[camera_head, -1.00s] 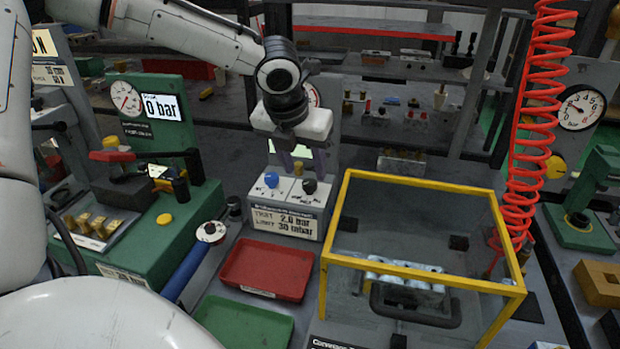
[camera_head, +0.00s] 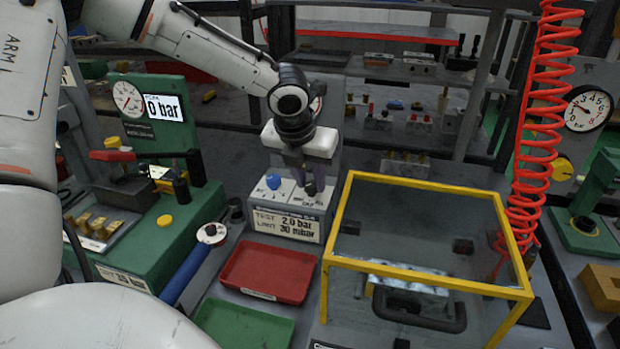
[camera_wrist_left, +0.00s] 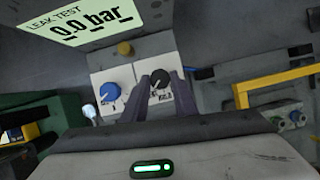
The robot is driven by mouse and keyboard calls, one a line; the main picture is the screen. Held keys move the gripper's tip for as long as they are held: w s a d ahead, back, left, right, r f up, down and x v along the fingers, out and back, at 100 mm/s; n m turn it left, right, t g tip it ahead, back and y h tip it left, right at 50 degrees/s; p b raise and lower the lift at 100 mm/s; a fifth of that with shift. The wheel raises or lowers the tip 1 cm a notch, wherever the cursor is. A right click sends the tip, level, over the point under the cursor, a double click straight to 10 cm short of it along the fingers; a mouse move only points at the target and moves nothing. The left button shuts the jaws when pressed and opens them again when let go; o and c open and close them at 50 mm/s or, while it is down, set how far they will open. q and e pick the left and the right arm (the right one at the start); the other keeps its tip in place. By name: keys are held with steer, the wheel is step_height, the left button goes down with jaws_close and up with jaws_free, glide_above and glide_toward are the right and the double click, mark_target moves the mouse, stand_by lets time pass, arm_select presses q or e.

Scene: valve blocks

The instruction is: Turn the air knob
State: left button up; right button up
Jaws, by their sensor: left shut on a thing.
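The leak test box has a grey sloped front with a blue knob (camera_head: 273,182) on the left and a black knob (camera_wrist_left: 160,79) on the right. The lettering beside the knobs is too small to read surely. My left gripper (camera_head: 307,188) reaches down over the right side of the box. In the left wrist view its two fingers (camera_wrist_left: 161,88) stand on either side of the black knob and are shut on it. In the head view the fingers partly hide that knob. The box's screen (camera_wrist_left: 82,18) reads 0.0 bar. My right gripper is not in view.
A yellow-framed clear guard (camera_head: 430,188) stands close on the right. A red tray (camera_head: 266,271) and a green tray (camera_head: 243,325) lie in front of the box. A green fixture (camera_head: 135,240) with a gauge is on the left. A red coiled hose (camera_head: 541,130) hangs at right.

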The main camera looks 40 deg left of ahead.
arm_select(q)
steer(key=n+y+p, duration=0.1)
steer(key=n+p, duration=0.1)
steer(key=n, duration=0.1)
steer(key=shift+d+r+g+p, duration=0.15)
steer(key=shift+g+p, duration=0.15)
steer(key=shift+g, duration=0.1)
steer(key=n+p, duration=0.1)
steer(key=n, duration=0.2)
steer(key=shift+w+d+g+y, duration=0.1)
steer(key=shift+w+g+y, duration=0.05)
steer(key=shift+g+y, duration=0.25)
steer(key=n+p, duration=0.1)
steer(key=n, duration=0.1)
steer(key=shift+w+n+g+y, duration=0.1)
steer(key=shift+n+g+y, duration=0.2)
steer(key=shift+n+g, duration=0.1)
steer(key=n, duration=0.1)
steer(key=n+g, duration=0.1)
steer(key=n, duration=0.1)
steer(key=shift+w+d+f+n, duration=0.1)
steer(key=shift+w+f+n, duration=0.1)
steer(key=shift+n, duration=0.1)
steer(key=n+g, duration=0.1)
steer(key=n, duration=0.2)
steer(key=n+g, duration=0.1)
steer(key=n, duration=0.1)
steer(key=shift+w+g+b, duration=0.25)
steer(key=shift+g+b, duration=0.05)
steer(key=shift+n, duration=0.3)
